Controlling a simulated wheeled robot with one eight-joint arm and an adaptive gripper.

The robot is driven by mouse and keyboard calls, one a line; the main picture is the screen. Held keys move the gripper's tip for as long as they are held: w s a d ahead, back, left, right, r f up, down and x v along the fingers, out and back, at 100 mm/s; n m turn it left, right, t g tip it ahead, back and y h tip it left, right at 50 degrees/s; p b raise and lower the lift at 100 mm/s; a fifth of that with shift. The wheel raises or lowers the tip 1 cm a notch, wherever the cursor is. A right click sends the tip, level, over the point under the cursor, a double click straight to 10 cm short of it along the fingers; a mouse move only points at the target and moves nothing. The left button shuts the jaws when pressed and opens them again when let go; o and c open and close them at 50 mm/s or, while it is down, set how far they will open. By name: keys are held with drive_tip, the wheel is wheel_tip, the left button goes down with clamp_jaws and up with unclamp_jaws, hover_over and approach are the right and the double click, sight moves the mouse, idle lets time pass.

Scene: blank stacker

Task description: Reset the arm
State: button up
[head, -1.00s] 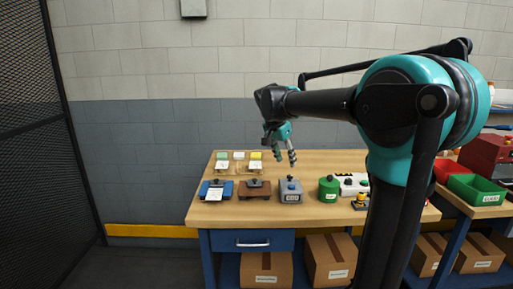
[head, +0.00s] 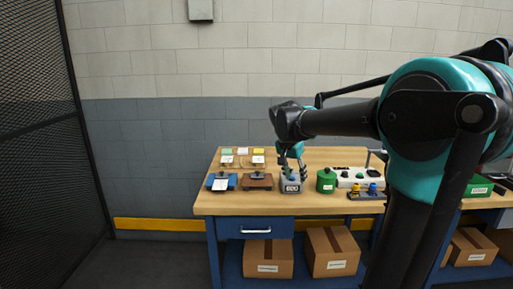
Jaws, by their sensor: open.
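My gripper (head: 292,166) hangs from my teal and black arm over the workbench. Its fingers are spread apart and point down at a grey block (head: 291,187) with a blue knob and a white label. The fingertips appear at or just above the top of this block, on either side of the knob. I cannot tell whether they touch it. The block stands on the wooden bench top (head: 240,206), with nothing visibly lifted.
A blue block (head: 229,183) and a brown block (head: 257,181) stand left of the grey one. A green canister (head: 326,181), a white box (head: 350,178) and a dark tray with yellow and blue parts (head: 366,193) stand right. Colored cards (head: 243,152) sit behind.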

drive_tip(key=s+d+f+n+y, duration=0.1)
drive_tip(key=s+d+f+n, duration=0.1)
drive_tip(key=s+f, duration=0.8)
drive_tip(key=s+d+f+n+t+y, duration=0.1)
drive_tip(key=s+d+f+n, duration=0.2)
drive_tip(key=s+f, duration=0.8)
drive_tip(key=s+n, duration=0.2)
drive_tip(key=shift+s+d+f+n+y, duration=0.2)
drive_tip(key=shift+f+n+y, duration=0.1)
drive_tip(key=shift+r, duration=0.1)
